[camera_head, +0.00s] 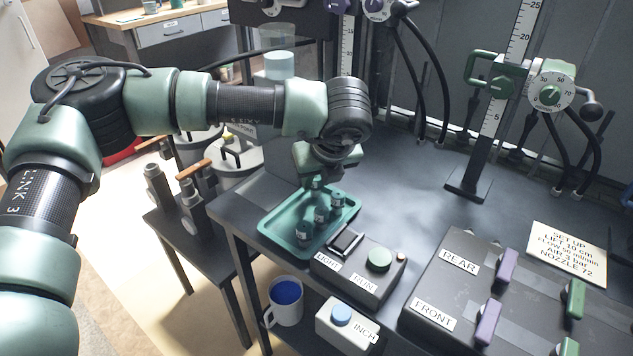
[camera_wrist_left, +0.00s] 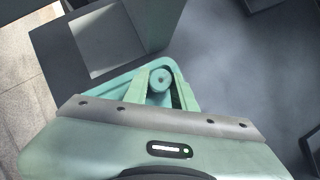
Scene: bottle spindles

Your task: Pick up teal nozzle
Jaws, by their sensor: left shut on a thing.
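My left gripper (camera_head: 315,184) comes down from above over the back part of a teal tray (camera_head: 276,224). In the left wrist view its two fingers (camera_wrist_left: 162,92) are closed on the teal nozzle (camera_wrist_left: 161,79), whose round top with a small centre hole shows between the fingertips. The held nozzle is hard to make out in the head view, and I cannot tell whether it still touches the tray. Several dark teal nozzles with labels (camera_head: 304,232) stand in the tray in front of the gripper. My right gripper is not in view.
The tray sits at the dark table's left edge. A LIGHT/RUN switch box (camera_head: 358,268) is close in front of it. A REAR/FRONT box (camera_head: 450,290) with purple and green levers stands to the right. A scale column (camera_head: 490,140) rises behind. The table's middle is clear.

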